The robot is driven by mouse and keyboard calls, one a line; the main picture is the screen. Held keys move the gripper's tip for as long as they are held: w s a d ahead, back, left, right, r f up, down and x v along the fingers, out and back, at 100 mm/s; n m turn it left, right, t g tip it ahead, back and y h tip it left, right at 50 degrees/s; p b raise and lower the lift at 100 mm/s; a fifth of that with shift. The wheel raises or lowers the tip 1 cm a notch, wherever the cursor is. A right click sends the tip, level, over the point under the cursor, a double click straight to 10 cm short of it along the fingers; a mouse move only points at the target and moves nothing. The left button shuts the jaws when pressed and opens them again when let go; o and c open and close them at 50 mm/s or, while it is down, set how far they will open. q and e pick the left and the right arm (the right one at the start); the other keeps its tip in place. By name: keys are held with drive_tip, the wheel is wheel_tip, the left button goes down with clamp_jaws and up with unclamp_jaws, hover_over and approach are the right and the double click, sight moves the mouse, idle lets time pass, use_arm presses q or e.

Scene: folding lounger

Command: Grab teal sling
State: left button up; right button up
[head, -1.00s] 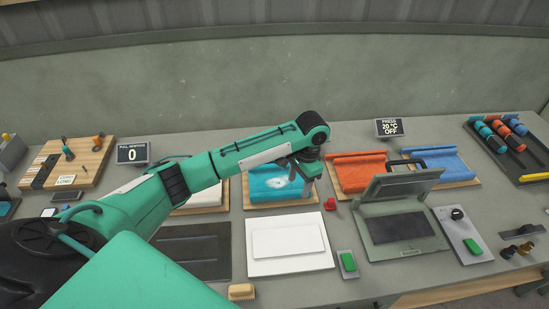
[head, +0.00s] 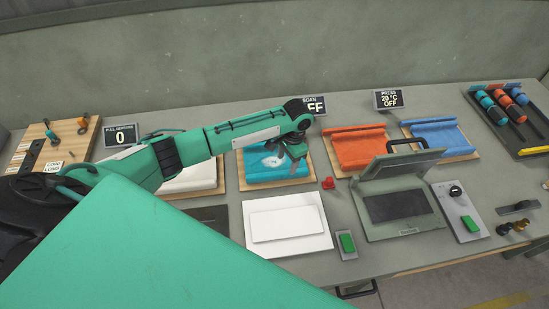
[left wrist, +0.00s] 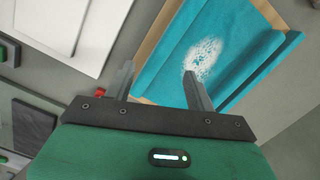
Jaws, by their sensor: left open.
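The teal sling (head: 262,160) lies on a wooden board (head: 245,183) in the head view, with a pale worn patch on it. It also shows in the left wrist view (left wrist: 236,45), with the whitish patch and a raised rolled edge. My left gripper (head: 291,158) is over the right part of the teal sling. In the left wrist view its two fingers (left wrist: 158,85) are spread apart and empty, with one finger overlapping the sling near the patch. I cannot tell whether it touches the cloth. My right gripper is not in view.
An orange sling (head: 362,147) and a blue sling (head: 440,137) lie on boards to the right. A white sling (head: 195,178) is partly behind my arm. A white plate (head: 287,224), a small red object (head: 327,183) and an open press (head: 398,205) stand nearby.

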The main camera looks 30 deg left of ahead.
sight(286, 172)
use_arm(q)
drive_tip(key=shift+s+d+f+p, duration=0.1)
drive_tip(key=shift+f+p, duration=0.55)
drive_tip(key=shift+p, duration=0.05)
wheel_tip(286, 172, down, 3)
drive_tip(key=shift+s+f+p, duration=0.1)
drive_tip(key=shift+p, duration=0.45)
drive_tip(key=shift+f, duration=0.2)
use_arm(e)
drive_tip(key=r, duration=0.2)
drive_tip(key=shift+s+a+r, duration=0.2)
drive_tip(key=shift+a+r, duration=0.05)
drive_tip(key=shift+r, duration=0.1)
use_arm(q)
drive_tip(key=shift+c, duration=0.9)
clamp_jaws()
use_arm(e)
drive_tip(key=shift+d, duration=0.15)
